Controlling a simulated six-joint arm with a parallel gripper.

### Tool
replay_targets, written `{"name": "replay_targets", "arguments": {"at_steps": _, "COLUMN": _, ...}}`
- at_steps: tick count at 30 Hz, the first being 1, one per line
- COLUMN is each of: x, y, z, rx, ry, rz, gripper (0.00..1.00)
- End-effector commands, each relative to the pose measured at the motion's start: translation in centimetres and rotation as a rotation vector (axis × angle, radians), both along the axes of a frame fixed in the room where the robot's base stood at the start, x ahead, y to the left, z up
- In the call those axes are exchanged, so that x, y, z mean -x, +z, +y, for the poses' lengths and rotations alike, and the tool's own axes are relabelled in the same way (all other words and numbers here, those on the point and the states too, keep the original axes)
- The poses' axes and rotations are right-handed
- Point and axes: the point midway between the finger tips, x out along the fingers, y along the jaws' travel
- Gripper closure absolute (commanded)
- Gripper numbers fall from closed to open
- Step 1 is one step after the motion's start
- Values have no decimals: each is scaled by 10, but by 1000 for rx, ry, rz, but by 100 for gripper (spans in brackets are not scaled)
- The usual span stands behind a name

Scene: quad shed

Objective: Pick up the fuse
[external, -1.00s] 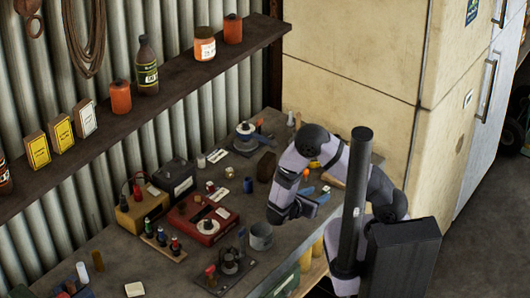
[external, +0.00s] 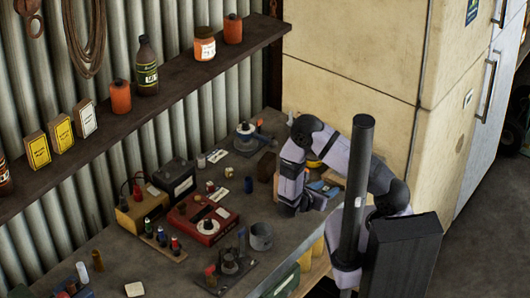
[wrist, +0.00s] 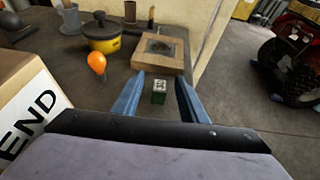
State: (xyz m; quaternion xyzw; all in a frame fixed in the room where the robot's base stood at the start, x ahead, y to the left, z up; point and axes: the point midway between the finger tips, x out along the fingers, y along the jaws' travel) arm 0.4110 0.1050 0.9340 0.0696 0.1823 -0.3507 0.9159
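I cannot make out for certain which thing is the fuse. My arm hides part of the bench there, and the green block is not clear in that view.
In the wrist view, an orange bulb-shaped thing (wrist: 97,63), a yellow pot with a dark lid (wrist: 102,38) and a wooden-framed box (wrist: 160,50) stand close by. A white lettered box (wrist: 32,112) is at left. The bench (external: 140,268) has clutter further left.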

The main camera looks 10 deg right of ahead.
Motion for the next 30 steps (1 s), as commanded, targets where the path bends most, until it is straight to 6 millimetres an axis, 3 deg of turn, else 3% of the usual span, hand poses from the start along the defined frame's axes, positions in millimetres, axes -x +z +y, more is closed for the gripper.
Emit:
{"name": "replay_targets", "arguments": {"at_steps": 9, "x": -3, "y": -2, "z": -2, "rx": 0, "ry": 1, "rz": 0, "gripper": 63}}
{"name": "replay_targets", "arguments": {"at_steps": 14, "x": -3, "y": -2, "z": -2, "rx": 0, "ry": 1, "rz": 0, "gripper": 100}}
{"name": "replay_targets", "arguments": {"at_steps": 30, "x": -3, "y": 3, "z": -2, "rx": -1, "ry": 0, "rz": -1, "gripper": 100}}
